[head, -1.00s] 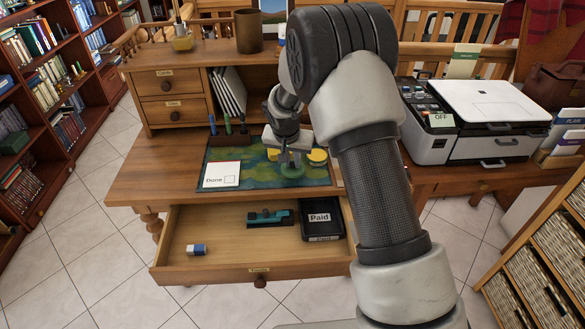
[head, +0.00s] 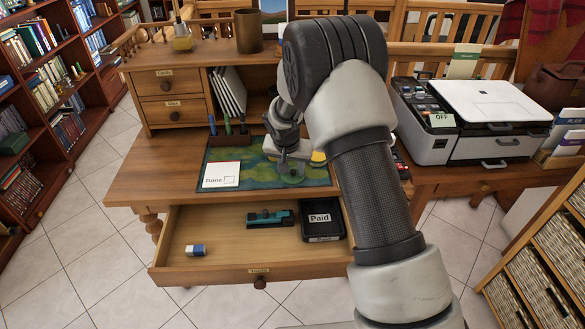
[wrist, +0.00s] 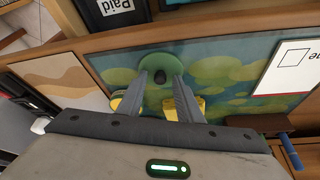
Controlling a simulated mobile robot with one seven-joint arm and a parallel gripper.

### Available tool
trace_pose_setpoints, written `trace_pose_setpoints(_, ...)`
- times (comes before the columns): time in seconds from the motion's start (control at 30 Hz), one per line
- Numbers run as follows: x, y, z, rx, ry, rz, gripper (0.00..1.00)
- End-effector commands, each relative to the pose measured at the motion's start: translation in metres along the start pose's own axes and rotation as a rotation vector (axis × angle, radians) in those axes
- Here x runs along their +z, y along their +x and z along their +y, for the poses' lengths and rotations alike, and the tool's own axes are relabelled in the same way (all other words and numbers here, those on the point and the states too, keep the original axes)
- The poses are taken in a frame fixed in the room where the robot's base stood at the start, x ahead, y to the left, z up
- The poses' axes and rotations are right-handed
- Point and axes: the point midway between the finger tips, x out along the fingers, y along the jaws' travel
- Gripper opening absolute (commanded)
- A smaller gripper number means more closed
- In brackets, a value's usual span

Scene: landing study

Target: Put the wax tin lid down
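The wax tin lid (wrist: 157,62) is a green disc with a dark knob (wrist: 160,76). In the wrist view it lies at my fingertips, over the painted desk mat (wrist: 275,50). My gripper (wrist: 160,78) is open, with one finger on each side of the knob and a visible gap to it. In the head view the lid (head: 291,176) shows below my gripper (head: 291,166), seemingly on the mat. Yellow round things (head: 318,157) stand on the mat behind it; parts are hidden by my fingers in the wrist view (wrist: 118,102).
A "Done" card (head: 221,176) lies at the mat's left. The drawer (head: 200,263) below is open, holding a black "Paid" tray (head: 322,238), a teal tool (head: 270,218) and a blue-white eraser (head: 196,250). A pen holder (head: 229,145) stands behind the mat. A printer (head: 480,110) is right.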

Motion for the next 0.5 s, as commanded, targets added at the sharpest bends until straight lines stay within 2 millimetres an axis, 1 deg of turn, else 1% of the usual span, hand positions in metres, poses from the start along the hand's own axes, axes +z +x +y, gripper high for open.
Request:
trace_pose_setpoints(0.17, -0.002, -0.017, -0.001, -0.001, 0.000, 0.002, 0.33)
trace_pose_setpoints(0.5, -0.002, -0.090, -0.001, -0.003, -0.001, 0.003, 0.33)
